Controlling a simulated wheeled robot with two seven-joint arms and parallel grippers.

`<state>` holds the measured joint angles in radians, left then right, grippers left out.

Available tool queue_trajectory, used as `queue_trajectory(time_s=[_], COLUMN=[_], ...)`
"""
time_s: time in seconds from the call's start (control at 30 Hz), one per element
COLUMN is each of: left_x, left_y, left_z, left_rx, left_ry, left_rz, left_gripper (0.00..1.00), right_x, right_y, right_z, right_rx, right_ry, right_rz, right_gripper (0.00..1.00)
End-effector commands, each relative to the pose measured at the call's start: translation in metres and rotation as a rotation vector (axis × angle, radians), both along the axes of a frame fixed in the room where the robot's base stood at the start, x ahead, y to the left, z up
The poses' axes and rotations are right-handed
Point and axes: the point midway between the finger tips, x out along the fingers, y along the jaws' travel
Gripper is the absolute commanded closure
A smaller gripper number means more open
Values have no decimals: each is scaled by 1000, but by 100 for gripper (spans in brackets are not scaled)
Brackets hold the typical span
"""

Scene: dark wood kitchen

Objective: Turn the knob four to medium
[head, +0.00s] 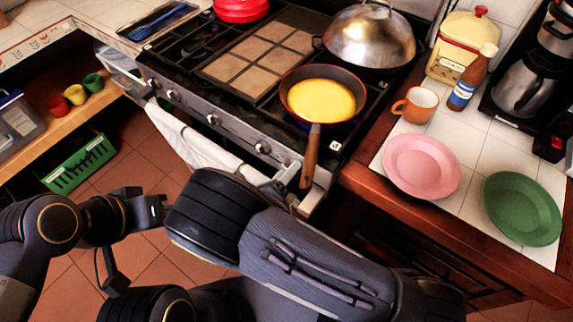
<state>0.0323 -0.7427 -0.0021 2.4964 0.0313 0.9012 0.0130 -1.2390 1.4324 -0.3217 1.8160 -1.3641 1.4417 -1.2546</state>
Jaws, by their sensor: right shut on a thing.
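The stove front (190,110) carries a row of round knobs. One knob (262,148) shows uncovered near the right end, and another (212,119) is to its left. My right gripper (284,191) is at the right end of the stove front, mostly hidden behind my own arm. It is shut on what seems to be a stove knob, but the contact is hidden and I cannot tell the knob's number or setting. My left gripper (143,208) is over the floor at the left, clear of the stove. Its fingers do not show clearly.
A frying pan (320,95) with yellow food stands on the stove, its handle jutting over the front edge. A white towel (190,140) hangs on the oven front. A pink plate (421,166) and green plate (522,209) lie on the right counter. A green crate (80,165) is at left.

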Motion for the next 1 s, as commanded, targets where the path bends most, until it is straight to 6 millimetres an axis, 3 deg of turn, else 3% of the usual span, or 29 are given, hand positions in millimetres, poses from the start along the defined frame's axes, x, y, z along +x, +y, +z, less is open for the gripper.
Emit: queue_trajectory(time_s=[0.1,0.5,1.0], left_x=[0,0,0], left_y=[0,0,0], left_z=[12,29,35], left_rx=[0,0,0], left_ry=[0,0,0], left_rz=[0,0,0], left_gripper=[64,64,64], right_x=[0,0,0], right_y=[0,1,1], right_z=[3,1,-1], right_rx=[-91,-343,-463], right_ry=[66,250,338], right_rz=[0,3,3], right_gripper=[80,80,80])
